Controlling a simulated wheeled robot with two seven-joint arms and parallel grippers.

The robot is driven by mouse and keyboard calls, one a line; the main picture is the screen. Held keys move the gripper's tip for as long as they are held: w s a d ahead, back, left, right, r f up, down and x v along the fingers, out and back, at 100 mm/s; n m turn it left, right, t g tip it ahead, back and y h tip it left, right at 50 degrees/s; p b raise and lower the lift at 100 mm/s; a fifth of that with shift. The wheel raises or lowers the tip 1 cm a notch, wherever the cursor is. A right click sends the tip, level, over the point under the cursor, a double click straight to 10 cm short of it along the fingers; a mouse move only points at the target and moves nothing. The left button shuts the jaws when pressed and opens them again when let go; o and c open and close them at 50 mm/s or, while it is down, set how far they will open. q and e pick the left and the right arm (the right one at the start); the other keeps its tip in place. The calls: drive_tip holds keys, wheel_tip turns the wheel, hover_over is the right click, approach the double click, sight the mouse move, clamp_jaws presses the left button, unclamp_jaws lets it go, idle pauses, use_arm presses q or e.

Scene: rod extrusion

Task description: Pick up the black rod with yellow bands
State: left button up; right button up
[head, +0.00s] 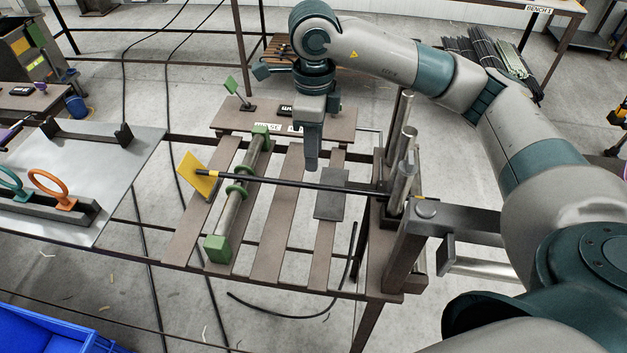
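The black rod with yellow bands (290,184) lies across the slatted brown rack, from a yellow plate (194,178) at the left to metal rollers (401,180) at the right. It passes over a long roller with green ends (240,194). Small yellow marks show near its ends. My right gripper (311,166) points down over the middle of the rod, its tip seeming just above or behind it. The fingers overlap edge-on, so their opening and any contact with the rod cannot be told. My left gripper is not in view.
A grey metal table (110,165) with orange and teal rings stands at left. A dark plate (331,205) sits on the rack under the rod. A loose black hose (290,316) hangs below. A blue crate (40,335) is at lower left.

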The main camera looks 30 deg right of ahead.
sight(313, 184)
drive_tip(key=shift+f+p, duration=0.35)
drive_tip(key=shift+f, duration=1.1)
drive_tip(key=shift+s+f+p, duration=0.2)
drive_tip(key=shift+f+p, duration=0.5)
drive_tip(key=shift+p, duration=0.25)
wheel_tip(313, 184, down, 3)
drive_tip(key=shift+s+a+r+p, duration=0.1)
drive_tip(key=shift+p, duration=0.7)
drive_tip(key=shift+f, duration=0.5)
clamp_jaws()
